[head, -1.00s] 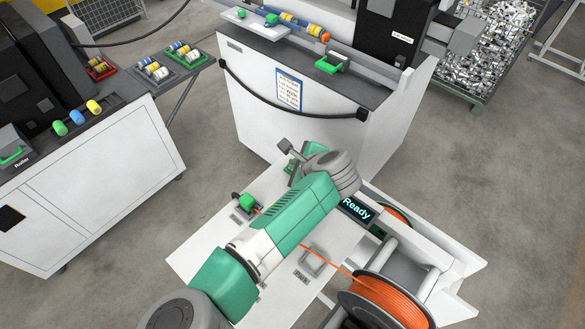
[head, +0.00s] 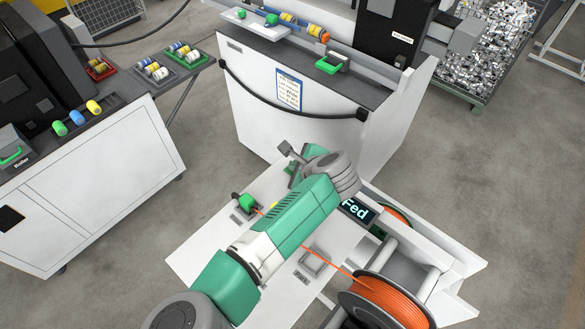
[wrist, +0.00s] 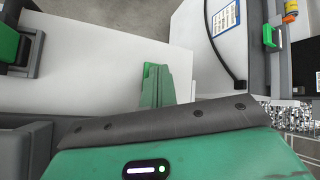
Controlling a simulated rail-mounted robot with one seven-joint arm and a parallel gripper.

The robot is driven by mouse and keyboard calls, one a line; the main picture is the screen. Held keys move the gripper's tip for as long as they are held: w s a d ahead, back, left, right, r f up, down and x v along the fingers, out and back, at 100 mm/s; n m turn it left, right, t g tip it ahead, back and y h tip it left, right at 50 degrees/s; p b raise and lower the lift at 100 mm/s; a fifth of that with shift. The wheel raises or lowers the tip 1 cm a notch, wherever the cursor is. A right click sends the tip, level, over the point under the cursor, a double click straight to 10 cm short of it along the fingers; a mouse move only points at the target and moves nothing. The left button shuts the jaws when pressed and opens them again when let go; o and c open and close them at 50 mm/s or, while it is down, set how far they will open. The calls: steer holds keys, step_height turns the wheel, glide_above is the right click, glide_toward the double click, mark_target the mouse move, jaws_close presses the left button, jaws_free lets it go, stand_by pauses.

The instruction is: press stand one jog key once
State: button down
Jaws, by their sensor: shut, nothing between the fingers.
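The white filament stand (head: 205,250) in front of me carries a display (head: 355,210) that reads "Fed". An orange strand runs from a spool (head: 385,302) under my arm to a green-topped feed block (head: 247,203). I cannot make out the jog key; my arm covers the middle of the stand. My gripper shows in the wrist view as green fingers (wrist: 157,86) close together, with nothing between them. They are over the white top, but I cannot tell whether they touch anything. A dark block with a green part (wrist: 8,42) is at the wrist view's left.
A white machine cabinet (head: 262,100) with a black cable is behind. Another white bench (head: 95,190) with coloured rollers is at the left. Bare floor lies between them.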

steer(key=shift+r+p, duration=0.8)
steer(key=shift+r, duration=0.1)
step_height(320, 180, up, 2)
steer(key=shift+r+p, duration=0.15)
steer(key=shift+p, duration=1.1)
steer(key=shift+r+p, duration=0.45)
steer(key=shift+r, duration=0.8)
